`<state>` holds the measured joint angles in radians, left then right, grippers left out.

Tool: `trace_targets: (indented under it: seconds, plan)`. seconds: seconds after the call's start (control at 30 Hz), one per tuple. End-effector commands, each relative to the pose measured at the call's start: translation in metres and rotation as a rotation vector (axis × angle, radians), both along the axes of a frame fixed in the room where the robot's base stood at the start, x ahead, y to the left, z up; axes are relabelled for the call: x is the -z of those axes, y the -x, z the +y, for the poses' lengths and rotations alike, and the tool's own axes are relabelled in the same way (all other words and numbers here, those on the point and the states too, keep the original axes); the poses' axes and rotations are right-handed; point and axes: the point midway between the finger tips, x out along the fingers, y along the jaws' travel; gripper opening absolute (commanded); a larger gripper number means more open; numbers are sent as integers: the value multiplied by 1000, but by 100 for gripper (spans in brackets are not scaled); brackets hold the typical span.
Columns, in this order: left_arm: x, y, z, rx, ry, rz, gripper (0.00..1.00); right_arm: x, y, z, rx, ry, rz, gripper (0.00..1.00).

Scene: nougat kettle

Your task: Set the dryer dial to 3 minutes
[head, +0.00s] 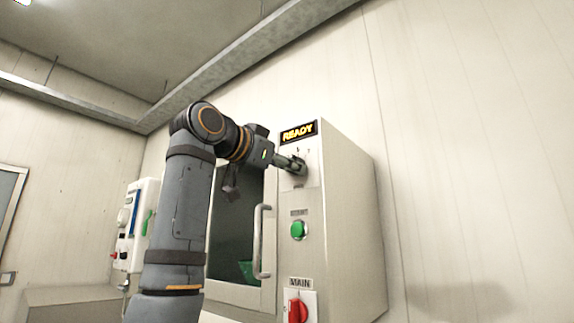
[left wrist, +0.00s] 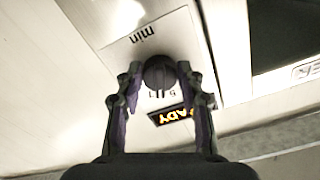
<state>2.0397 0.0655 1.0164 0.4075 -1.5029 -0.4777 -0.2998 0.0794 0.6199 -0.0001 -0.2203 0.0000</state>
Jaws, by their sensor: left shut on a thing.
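The dryer (head: 345,215) is a pale cabinet with a dark glass door on its left side. Its dial is a dark round knob, seen best in the left wrist view (left wrist: 159,73), with a "min" label and scale marks beside it. My left gripper (head: 297,165) reaches the dial on the upper front panel. In the left wrist view its two fingers (left wrist: 160,82) stand on both sides of the knob, shut on it. The display (head: 298,132) above the dial reads READY in yellow. The gripper partly hides the dial and its scale. My right gripper is not in view.
Below the dial are a green button (head: 299,230) and a red MAIN switch (head: 298,308). A vertical door handle (head: 262,241) stands out left of them. A white wall unit (head: 135,225) is further left. The right side wall is clear.

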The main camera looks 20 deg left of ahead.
Motion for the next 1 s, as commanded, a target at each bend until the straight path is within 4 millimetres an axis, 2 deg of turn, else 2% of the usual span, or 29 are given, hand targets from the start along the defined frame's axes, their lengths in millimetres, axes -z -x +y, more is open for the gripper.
trace_targets:
  seconds: [1.0]
  plan:
    - [1,1,-5,-1,884,325,6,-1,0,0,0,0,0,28]
